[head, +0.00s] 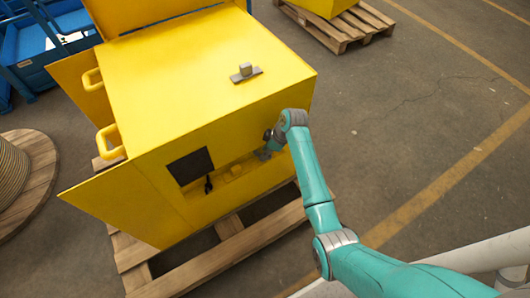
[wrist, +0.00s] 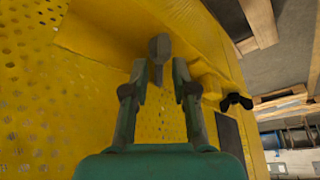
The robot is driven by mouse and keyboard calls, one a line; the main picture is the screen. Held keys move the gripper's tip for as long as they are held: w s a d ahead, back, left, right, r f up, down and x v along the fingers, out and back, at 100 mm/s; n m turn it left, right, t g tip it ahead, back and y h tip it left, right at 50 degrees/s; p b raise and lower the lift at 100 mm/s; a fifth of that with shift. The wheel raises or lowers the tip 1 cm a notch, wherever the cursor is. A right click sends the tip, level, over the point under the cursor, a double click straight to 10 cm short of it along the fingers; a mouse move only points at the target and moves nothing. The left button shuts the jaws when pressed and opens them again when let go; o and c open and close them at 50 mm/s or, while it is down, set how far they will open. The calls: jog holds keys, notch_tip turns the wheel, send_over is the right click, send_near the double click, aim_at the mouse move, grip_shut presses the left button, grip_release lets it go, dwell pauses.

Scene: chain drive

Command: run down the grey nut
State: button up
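A grey part (wrist: 160,48), which looks like the grey nut, stands out from the yellow housing (wrist: 95,30) at the top middle of the wrist view. It has a broad flat head and a narrower lower end. My gripper (wrist: 160,65) has one finger on each side of it, with the tips very near its edges. I cannot tell whether they touch it. In the head view my gripper (head: 266,147) is at the right end of the housing's front recess, where the arm hides most of the nut.
A black winged knob (wrist: 236,101) sits to the right of my fingers; it also shows in the head view (head: 208,186). Yellow perforated sheet lies to the left. The housing stands on a wooden pallet (head: 245,243). A grey fitting (head: 246,72) is on its top. Open floor lies to the right.

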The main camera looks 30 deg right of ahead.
jog(key=shift+x, duration=0.75)
grip_shut()
jog(key=shift+s+m, duration=0.1)
jog(key=shift+m, duration=0.3)
jog(key=shift+a+m+t+h, duration=0.1)
jog(key=shift+m+t+h, duration=0.3)
jog(key=shift+m, duration=0.6)
jog(key=m, duration=0.2)
jog(key=m+h, duration=0.1)
jog(key=m, duration=0.1)
jog(key=shift+s+a+m+t+h, duration=0.1)
jog(key=shift+a+m+t+h, duration=0.1)
jog(key=shift+m+t+h, duration=0.15)
jog(key=m+h, duration=0.1)
jog(key=m, duration=0.2)
jog(key=m+h, duration=0.1)
jog(key=m, duration=0.2)
jog(key=shift+a, duration=0.2)
jog(key=shift+m+h, duration=0.25)
